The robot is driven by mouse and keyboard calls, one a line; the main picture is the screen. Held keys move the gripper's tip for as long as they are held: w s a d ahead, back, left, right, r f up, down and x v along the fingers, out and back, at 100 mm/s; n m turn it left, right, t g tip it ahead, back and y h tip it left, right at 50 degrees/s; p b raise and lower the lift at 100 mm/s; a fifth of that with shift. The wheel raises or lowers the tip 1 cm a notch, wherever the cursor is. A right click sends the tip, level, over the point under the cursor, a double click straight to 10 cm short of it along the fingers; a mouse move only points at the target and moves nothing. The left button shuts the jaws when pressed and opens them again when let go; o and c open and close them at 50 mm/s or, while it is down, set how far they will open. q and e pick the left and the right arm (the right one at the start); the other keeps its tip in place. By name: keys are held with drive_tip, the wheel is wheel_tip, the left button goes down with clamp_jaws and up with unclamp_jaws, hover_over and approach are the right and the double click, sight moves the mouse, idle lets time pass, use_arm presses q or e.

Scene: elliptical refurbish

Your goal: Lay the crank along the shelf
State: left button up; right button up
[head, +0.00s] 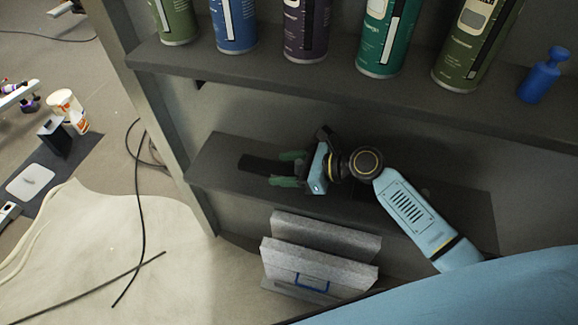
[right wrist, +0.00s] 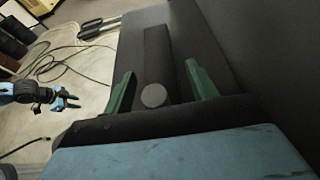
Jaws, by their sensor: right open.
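The crank (head: 256,164) looks like a dark flat bar lying on the middle shelf (head: 215,172), near its left end. In the right wrist view the crank (right wrist: 157,55) runs away from me, with a round grey end nearest my palm. My right gripper (head: 280,170) is open, its green fingers apart on either side of the crank's near part. In the right wrist view gaps show between the fingers (right wrist: 160,72) and the bar. My left gripper (right wrist: 66,101) is small in the right wrist view, away from the shelf, with its fingers apart and nothing visible between them.
Several spray cans (head: 305,30) and a blue object (head: 543,76) stand on the upper shelf (head: 330,85), above my right arm. Grey blocks (head: 325,240) stand below the middle shelf. Cables (head: 140,215) lie on the floor at left, near a cup (head: 66,103).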

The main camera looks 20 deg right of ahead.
drive_tip(key=shift+d+r, duration=0.1)
drive_tip(key=shift+r, duration=0.05)
use_arm(q)
drive_tip(key=s+a+f+p, duration=0.1)
drive_tip(key=s+f+p, duration=0.2)
drive_tip(key=s, duration=0.4)
drive_tip(key=shift+f+g, duration=0.3)
drive_tip(key=shift+f, duration=0.25)
use_arm(e)
drive_tip(key=v, duration=1.2)
